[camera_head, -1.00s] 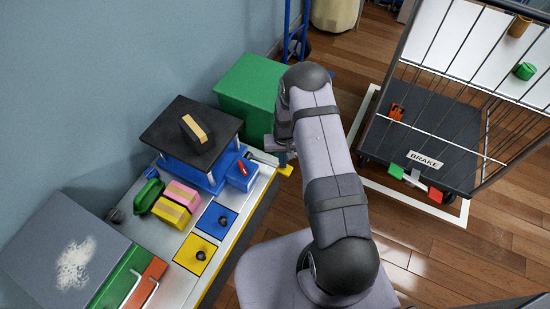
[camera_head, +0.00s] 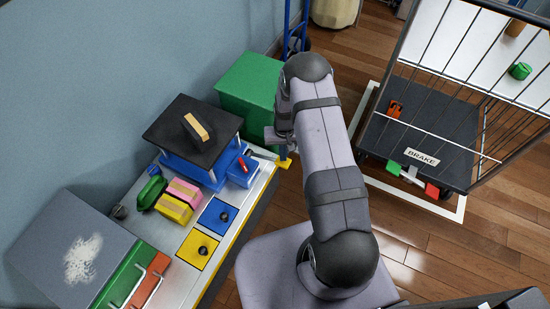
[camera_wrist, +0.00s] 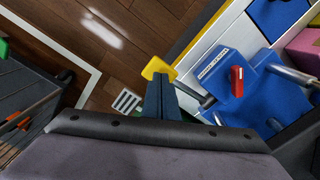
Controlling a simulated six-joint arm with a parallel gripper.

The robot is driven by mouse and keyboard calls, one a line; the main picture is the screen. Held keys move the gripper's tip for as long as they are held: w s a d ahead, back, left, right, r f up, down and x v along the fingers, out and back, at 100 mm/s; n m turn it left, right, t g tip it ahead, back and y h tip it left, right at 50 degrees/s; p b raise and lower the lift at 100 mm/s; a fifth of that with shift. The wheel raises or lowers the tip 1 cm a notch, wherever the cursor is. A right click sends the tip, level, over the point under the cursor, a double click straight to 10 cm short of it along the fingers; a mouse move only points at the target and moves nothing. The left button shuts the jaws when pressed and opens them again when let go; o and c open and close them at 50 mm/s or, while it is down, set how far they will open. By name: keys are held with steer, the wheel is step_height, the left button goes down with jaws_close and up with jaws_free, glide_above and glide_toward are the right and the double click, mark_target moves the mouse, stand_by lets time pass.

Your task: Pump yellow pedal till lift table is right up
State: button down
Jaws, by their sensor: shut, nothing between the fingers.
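The lift table has a black top (camera_head: 178,128) on a blue base (camera_head: 208,178); the top stands a little above the base on posts. A dark block with a tan strip (camera_head: 198,128) rests on it. The yellow pedal (camera_head: 285,163) is at the end of a metal lever, out past the bench's edge; it also shows in the wrist view (camera_wrist: 157,68). My gripper (camera_wrist: 160,84) is shut and empty, its fingertips at the pedal. I cannot tell whether they touch. A red lever (camera_wrist: 237,80) sits on the blue base.
A green box (camera_head: 247,100) stands behind the pedal. Pink and yellow blocks (camera_head: 173,208) and blue and yellow squares with knobs (camera_head: 198,249) are on the bench. A wire trolley marked BRAKE (camera_head: 422,157) stands on the right. Wooden floor (camera_head: 425,240) is clear between.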

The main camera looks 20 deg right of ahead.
steer(key=shift+f, duration=0.1)
step_height(320, 180, down, 8)
steer(key=b, duration=0.6)
steer(key=shift+w, duration=0.15)
stand_by(0.4)
steer(key=shift+s+r+p, duration=0.2)
steer(key=shift+r+p, duration=2.95)
steer(key=shift+r, duration=0.95)
steer(key=shift+f, duration=0.15)
